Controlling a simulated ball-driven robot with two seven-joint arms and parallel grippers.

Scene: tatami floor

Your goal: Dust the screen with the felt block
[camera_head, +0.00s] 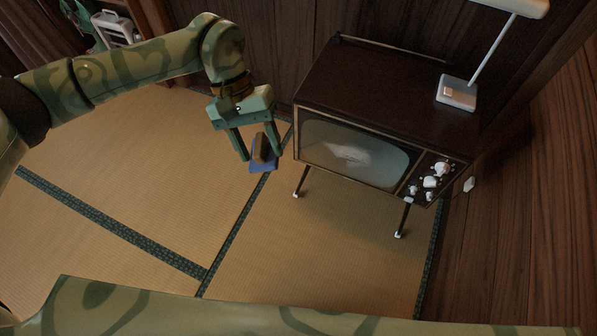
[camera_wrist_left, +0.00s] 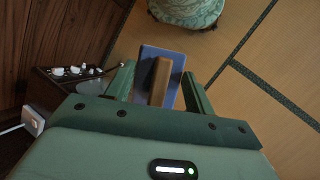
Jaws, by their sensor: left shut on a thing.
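My left gripper (camera_head: 254,155) is shut on the felt block (camera_head: 260,165), which has a brown wooden grip on a blue pad. In the left wrist view the felt block (camera_wrist_left: 144,63) sits between the two green fingers of the gripper (camera_wrist_left: 157,82). The screen (camera_head: 325,150) is the grey glass front of an old television; a pale dusty patch shows near its middle. The gripper and block are to the left of the screen, apart from it in the head view. My right gripper is not in view.
The dark wooden television cabinet (camera_head: 385,85) stands on thin legs against the wall, with knobs (camera_head: 431,181) right of the screen. A white lamp (camera_head: 457,92) stands on top. A white-framed object (camera_head: 115,27) is at the back left. The tatami floor (camera_head: 130,180) is clear.

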